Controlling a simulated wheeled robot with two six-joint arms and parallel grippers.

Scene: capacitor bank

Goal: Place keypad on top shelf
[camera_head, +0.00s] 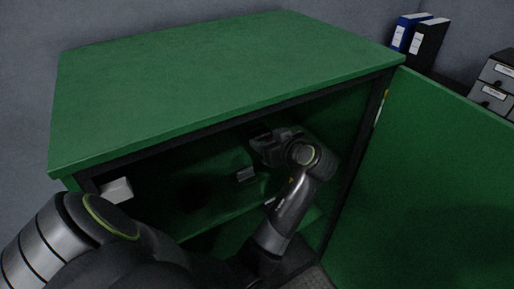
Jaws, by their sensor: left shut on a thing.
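The green cabinet (220,75) stands open in front of me. Inside it is a dark green upper shelf (307,216), partly hidden behind my arm. My left gripper (254,152) is inside the cabinet above this shelf and points left. It is shut on the keypad, which is too dark to make out clearly between the fingers. A small grey piece (245,174) shows just below the gripper; I cannot tell whether it is part of the keypad or a fingertip. My right gripper is not in view.
A small white box (117,190) is at the cabinet's left front. The open green door (430,185) fills the right side. Blue and black binders (424,42) and grey drawers (495,85) stand behind it. The cabinet's top edge is just above my gripper.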

